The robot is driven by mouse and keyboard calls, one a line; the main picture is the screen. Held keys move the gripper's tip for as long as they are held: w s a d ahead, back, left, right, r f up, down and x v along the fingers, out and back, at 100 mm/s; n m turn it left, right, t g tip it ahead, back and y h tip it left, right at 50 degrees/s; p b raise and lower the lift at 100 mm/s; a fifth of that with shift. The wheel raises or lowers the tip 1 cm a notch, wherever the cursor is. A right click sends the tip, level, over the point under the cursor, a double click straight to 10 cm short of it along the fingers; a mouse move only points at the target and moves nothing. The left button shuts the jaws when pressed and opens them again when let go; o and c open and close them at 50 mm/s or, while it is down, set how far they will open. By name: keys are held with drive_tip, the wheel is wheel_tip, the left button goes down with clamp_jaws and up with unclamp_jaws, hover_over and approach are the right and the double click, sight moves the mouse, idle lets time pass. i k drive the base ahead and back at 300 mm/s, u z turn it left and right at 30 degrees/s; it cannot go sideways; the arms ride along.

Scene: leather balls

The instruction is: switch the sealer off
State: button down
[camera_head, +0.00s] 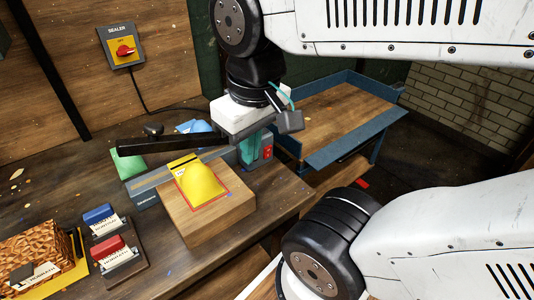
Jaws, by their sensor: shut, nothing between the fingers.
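The switch box labelled SEALER (121,46) is on the wooden back wall at the upper left. Its red knob (124,50) sits on a yellow plate; the knob's exact setting is too small to read. A black cable runs from the box down to the bench. The bench sealer has a grey base (146,194) and a long black lever arm (160,143), which is raised above the base. My gripper (239,122) is shut and empty, over the right end of the sealer, to the right of and lower than the knob in the picture. Its fingertips are mostly hidden.
A wooden block (190,231) bears a yellow leather piece (201,184). Blue (99,214) and red (107,246) stamps stand at the lower left near a patterned brown block (33,257). A blue-rimmed table (340,148) is behind right. Space before the switch box looks clear.

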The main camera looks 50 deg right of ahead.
sight(267, 150)
drive_tip(key=k, duration=0.5)
drive_tip(key=z, duration=2.25)
drive_tip(key=k, duration=0.85)
drive_tip(key=u, duration=0.75)
drive_tip(key=i, duration=0.5)
drive_tip(key=u, duration=0.05)
